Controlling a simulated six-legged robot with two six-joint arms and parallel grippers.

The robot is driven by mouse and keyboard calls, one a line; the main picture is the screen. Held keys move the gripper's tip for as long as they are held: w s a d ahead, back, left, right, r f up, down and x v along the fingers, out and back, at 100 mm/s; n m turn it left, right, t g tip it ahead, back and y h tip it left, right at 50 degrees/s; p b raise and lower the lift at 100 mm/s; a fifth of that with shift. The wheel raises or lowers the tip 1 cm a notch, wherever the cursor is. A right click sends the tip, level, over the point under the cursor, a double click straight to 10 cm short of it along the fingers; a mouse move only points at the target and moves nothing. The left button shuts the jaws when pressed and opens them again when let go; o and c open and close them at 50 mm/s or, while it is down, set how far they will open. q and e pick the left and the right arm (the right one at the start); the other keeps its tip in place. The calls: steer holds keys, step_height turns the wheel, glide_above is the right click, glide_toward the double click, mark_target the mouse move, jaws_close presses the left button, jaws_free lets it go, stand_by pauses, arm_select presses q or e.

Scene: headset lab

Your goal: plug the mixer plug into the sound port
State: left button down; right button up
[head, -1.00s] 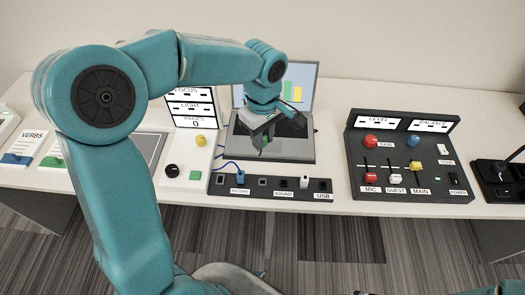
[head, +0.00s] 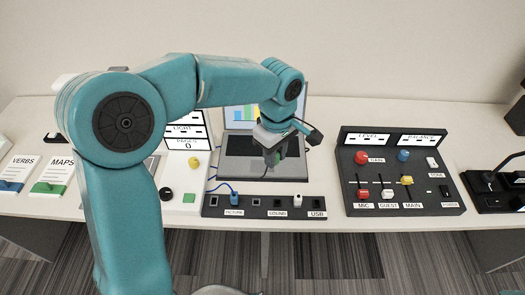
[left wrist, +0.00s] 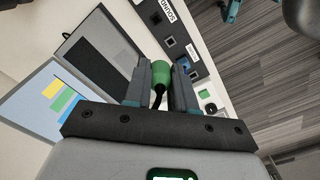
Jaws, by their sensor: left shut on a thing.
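My left gripper (head: 272,158) is shut on a green plug (left wrist: 160,72), which shows between the fingers in the left wrist view. A dark cable trails from the plug. The gripper hangs over the front of the laptop, behind the black port strip (head: 220,212), apart from it. I cannot tell the plug's exact height above the strip. My right gripper is not in view.
A blue plug (head: 234,198) sits in the picture port and a white plug (head: 297,200) stands just right of the sound port. The open laptop (head: 240,165) is behind the strip. The mixer panel (head: 375,208) is to the right, with bare white table between.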

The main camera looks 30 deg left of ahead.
arm_select(q)
steer(key=shift+w+d, duration=0.45)
steer(key=shift+d, duration=0.25)
step_height(320, 180, down, 11)
steer(key=b, duration=0.8)
steer(key=shift+r, duration=0.2)
step_height(320, 180, down, 7)
steer(key=b, duration=0.6)
steer(key=shift+f, duration=0.15)
steer(key=shift+f+b, duration=1.05)
steer(key=shift+b, duration=0.1)
stand_by(1.2)
steer(key=c, duration=0.9)
jaws_free()
steer(key=shift+o, duration=0.2)
